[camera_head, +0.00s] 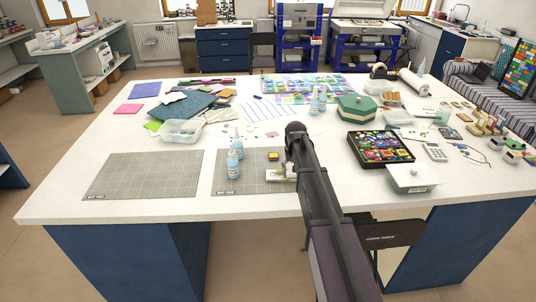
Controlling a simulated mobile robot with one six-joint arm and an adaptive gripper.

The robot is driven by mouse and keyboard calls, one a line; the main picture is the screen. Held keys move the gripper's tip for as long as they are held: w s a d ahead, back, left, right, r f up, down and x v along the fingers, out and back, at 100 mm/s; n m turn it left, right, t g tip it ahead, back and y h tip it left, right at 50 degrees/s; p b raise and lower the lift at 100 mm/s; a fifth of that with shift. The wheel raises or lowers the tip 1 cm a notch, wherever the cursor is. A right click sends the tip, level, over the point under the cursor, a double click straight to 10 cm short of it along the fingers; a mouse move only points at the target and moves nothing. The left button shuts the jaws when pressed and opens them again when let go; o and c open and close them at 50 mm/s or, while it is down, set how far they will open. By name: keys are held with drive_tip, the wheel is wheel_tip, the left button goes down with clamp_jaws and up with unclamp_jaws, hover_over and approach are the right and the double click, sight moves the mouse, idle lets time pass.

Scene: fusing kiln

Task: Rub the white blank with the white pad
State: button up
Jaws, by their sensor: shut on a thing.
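My arm reaches from the bottom edge over the right cutting mat, and my gripper (286,172) is low at its far end, mostly hidden behind the wrist. It is shut on a small white thing, which I take to be the white pad (289,167). Just below and left of it, a small white piece with a yellowish edge lies on the mat, likely the white blank (276,179). At this size I cannot tell whether the pad touches the blank.
A dark tray (362,160) of coloured pieces is to the right. The left mat (140,178) is clear.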

sight(278, 173)
drive_tip(key=a, duration=0.8)
drive_tip(key=shift+w+a, duration=0.25)
drive_tip(key=shift+a, duration=0.15)
drive_tip(key=shift+a+r, duration=0.25)
drive_tip(key=shift+a, duration=0.05)
wheel_tip(278, 173, up, 7)
drive_tip(key=p, duration=0.7)
drive_tip(key=shift+d+f, duration=0.1)
drive_tip(key=shift+f, duration=0.15)
drive_tip(key=shift+f+b, duration=2.8)
drive_tip(key=shift+f+b, duration=1)
drive_tip(key=shift+d, duration=0.15)
drive_tip(key=shift+s+d+r, duration=0.1)
drive_tip(key=shift+d, duration=1.55)
